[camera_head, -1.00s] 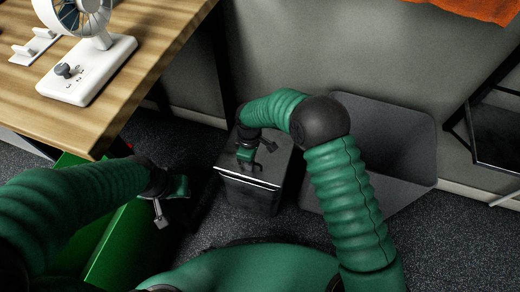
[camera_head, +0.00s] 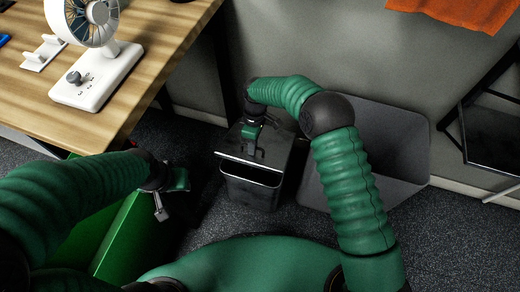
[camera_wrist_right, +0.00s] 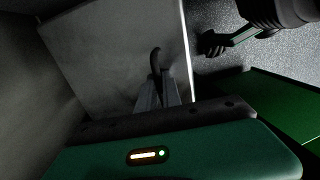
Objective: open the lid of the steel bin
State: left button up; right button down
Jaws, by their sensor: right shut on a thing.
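The steel bin (camera_head: 252,190) stands on the floor against the wall. Its dark grey lid (camera_head: 272,146) is tilted up a little at the front edge, with a dark gap between lid and body. My right gripper (camera_head: 249,150) is over the lid. In the right wrist view, my right gripper (camera_wrist_right: 157,92) is shut on a small dark curved handle (camera_wrist_right: 154,58) on the lid (camera_wrist_right: 105,55). My left gripper (camera_head: 160,208) hangs left of the bin, apart from it; its jaw opening is unclear.
A wooden table (camera_head: 150,45) with a white fan (camera_head: 95,50) stands at left. A green box (camera_head: 135,240) is below it. A grey panel (camera_head: 395,150) leans on the wall right of the bin. A black rack (camera_head: 490,135) is at far right.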

jog(key=shift+w+d+r, duration=0.35)
jog(key=shift+w+r, duration=0.4)
jog(key=shift+w, duration=0.05)
jog(key=shift+w+d+r+g, duration=0.2)
jog(key=shift+w+r+g, duration=0.05)
jog(key=shift+w+r, duration=0.25)
jog(key=shift+w+d+r+g, duration=0.2)
jog(key=shift+w+r+g, duration=0.05)
jog(key=shift+w+r, duration=0.2)
jog(key=shift+w+y, duration=0.3)
jog(key=shift+w, duration=0.05)
jog(key=shift+w+d+r+g+b, duration=0.35)
jog(key=shift+w+r+g+b, duration=0.1)
jog(key=shift+r, duration=0.25)
